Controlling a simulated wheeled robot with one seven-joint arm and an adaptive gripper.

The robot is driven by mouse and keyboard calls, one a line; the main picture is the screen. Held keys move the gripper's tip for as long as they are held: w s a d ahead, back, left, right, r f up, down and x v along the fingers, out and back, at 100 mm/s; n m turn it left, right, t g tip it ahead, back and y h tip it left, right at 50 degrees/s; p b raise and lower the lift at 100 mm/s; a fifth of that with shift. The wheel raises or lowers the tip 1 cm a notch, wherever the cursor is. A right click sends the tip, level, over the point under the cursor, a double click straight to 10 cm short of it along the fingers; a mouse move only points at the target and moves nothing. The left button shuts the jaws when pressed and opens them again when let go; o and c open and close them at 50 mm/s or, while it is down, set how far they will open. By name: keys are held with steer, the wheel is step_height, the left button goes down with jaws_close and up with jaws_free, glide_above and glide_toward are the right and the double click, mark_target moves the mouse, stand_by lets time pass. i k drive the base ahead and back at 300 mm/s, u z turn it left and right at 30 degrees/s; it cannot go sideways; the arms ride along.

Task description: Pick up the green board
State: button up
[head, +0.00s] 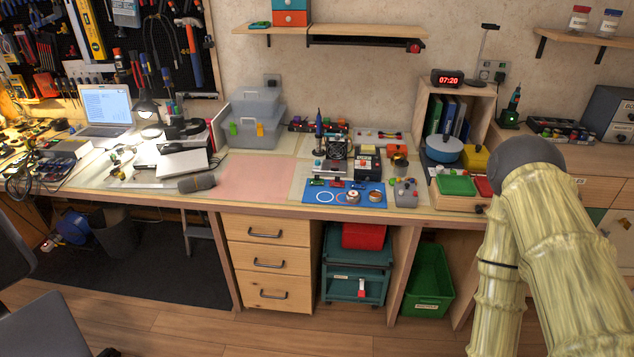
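A small green board-like piece (318,182) lies at the upper left of the blue mat (318,196) on the workbench, beside a small red piece (336,183). Another small flat green item (260,24) lies on the left wall shelf. It is too small to tell which of these is the green board. My arm reaches up from the lower right, with its dark round joint over the bench's right part. My gripper is not visible, so I cannot see whether it holds anything.
The workbench has a clear pink mat (258,174) left of the blue mat. A soldering stand with a blue iron (319,128) and a grey game controller (406,193) are near the blue mat. A green tray (456,186) and blue pot (443,149) stand to the right.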

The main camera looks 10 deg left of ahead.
mark_target(316, 180)
steer(key=u, duration=0.45)
steer(key=k, duration=0.55)
steer(key=u, duration=1.25)
steer(key=i, duration=1.45)
steer(key=z, duration=0.5)
